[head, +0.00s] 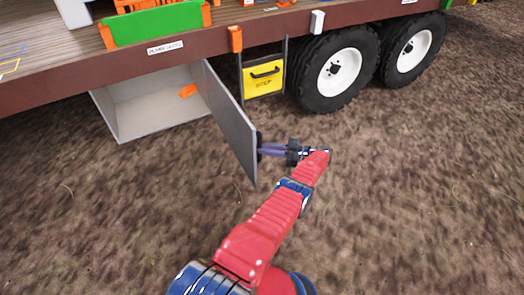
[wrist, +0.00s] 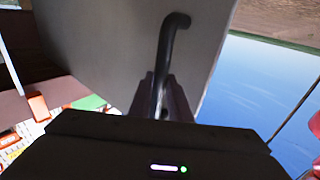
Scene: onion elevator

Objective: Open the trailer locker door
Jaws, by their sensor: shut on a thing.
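The locker door (head: 231,122) is a grey panel under the trailer bed. It stands swung out from the locker (head: 152,100), a pale box whose front is open. In the wrist view the door (wrist: 105,42) fills the upper part, with a dark bent bar handle (wrist: 170,45) on its face. My gripper (head: 262,147) is at the outer face of the door in the head view, near its free edge. In the wrist view my gripper (wrist: 161,98) is shut on the handle, with a finger on each side of the bar. The fingertips are partly hidden in the head view.
An orange item (head: 187,91) shows at the locker's inner right side. A yellow step box (head: 264,77) hangs to the right of the door, with trailer wheels (head: 338,70) beyond it. The trailer bed edge (head: 110,77) runs above. Brown open ground lies in front.

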